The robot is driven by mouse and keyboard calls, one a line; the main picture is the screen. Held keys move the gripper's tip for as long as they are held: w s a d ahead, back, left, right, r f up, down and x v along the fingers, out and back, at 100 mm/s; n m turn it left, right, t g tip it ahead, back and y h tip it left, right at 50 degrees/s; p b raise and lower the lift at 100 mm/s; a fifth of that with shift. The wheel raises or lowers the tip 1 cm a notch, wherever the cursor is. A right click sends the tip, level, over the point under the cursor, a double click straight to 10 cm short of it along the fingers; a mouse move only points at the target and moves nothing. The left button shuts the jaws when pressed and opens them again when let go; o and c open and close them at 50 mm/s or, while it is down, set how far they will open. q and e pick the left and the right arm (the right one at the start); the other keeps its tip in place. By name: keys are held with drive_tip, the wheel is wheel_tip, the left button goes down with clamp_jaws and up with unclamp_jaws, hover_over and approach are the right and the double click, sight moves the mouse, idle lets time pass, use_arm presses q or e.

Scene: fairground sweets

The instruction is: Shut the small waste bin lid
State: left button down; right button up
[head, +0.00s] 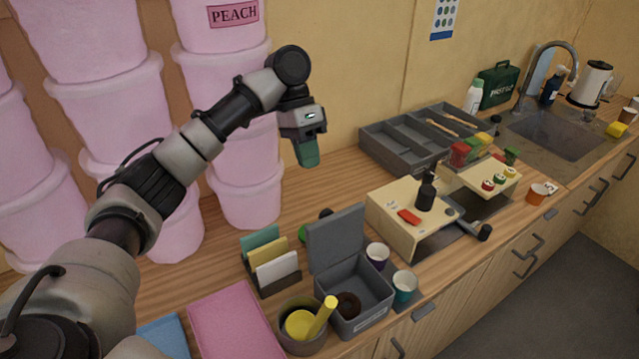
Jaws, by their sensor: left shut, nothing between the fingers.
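The small waste bin (368,318) is a grey box near the front edge of the counter. Its grey lid (336,242) stands up, open, at the back of the box. A dark brown round thing (347,305) lies inside the bin. My left gripper (307,155) is shut and empty. My right gripper is not in view.
Beyond is a cream machine (390,222). Stacked pink tubs (246,195) line the back left.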

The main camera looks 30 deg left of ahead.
sight(332, 234)
use_arm(q)
drive_tip(key=p+x, duration=0.1)
drive_tip(key=x, duration=0.8)
drive_tip(key=shift+s+d+f, duration=0.25)
drive_tip(key=shift+d, duration=0.05)
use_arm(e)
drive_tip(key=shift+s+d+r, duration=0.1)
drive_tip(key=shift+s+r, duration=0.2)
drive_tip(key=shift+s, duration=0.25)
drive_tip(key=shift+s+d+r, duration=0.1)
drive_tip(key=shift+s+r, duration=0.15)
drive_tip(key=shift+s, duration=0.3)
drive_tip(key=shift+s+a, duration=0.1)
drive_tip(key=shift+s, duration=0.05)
use_arm(q)
drive_tip(key=shift+w+r+p, duration=0.1)
drive_tip(key=shift+p, duration=0.2)
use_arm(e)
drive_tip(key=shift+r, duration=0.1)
